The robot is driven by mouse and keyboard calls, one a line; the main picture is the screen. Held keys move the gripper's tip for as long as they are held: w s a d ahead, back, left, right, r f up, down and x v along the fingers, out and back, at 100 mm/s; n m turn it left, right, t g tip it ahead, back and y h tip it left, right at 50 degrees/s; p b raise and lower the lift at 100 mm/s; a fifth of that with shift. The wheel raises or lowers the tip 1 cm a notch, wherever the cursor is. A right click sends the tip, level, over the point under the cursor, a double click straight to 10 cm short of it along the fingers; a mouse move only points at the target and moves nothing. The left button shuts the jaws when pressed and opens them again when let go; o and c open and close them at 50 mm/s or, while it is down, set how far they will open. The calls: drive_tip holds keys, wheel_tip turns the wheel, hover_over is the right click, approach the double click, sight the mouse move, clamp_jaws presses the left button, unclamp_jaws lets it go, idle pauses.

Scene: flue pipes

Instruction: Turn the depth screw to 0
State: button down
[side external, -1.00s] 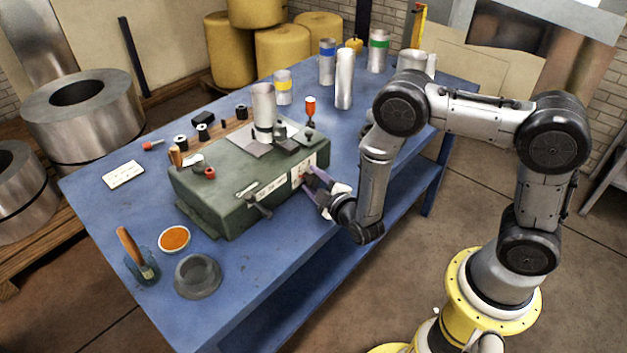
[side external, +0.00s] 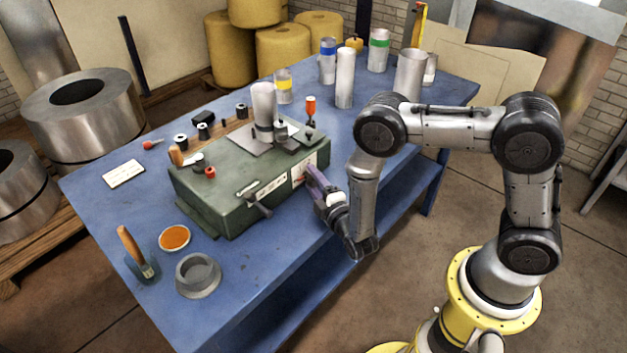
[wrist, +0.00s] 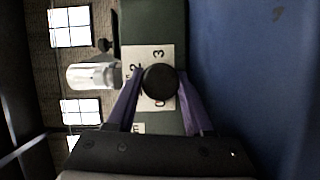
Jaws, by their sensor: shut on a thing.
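The depth screw shows in the wrist view as a round black knob (wrist: 160,81) in front of a white number plate (wrist: 135,62). The digits 2, 3 and 0 can be read around the knob; I see no clear pointer mark on it. In the side view the plate (side external: 304,167) is on the end face of the green machine (side external: 225,199), and the knob is hidden by my fingers. My gripper (wrist: 160,76) has its purple fingers on both sides of the knob, shut on it. It also shows at the plate in the side view (side external: 312,178).
A lever handle (side external: 259,208) sticks out of the machine's front to the left of my gripper. Several pipes, including a tall one (side external: 345,80), stand at the back of the blue table (side external: 110,215). The table's right front edge is clear.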

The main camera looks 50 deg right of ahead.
drive_tip(key=shift+c, duration=1.6)
unclamp_jaws()
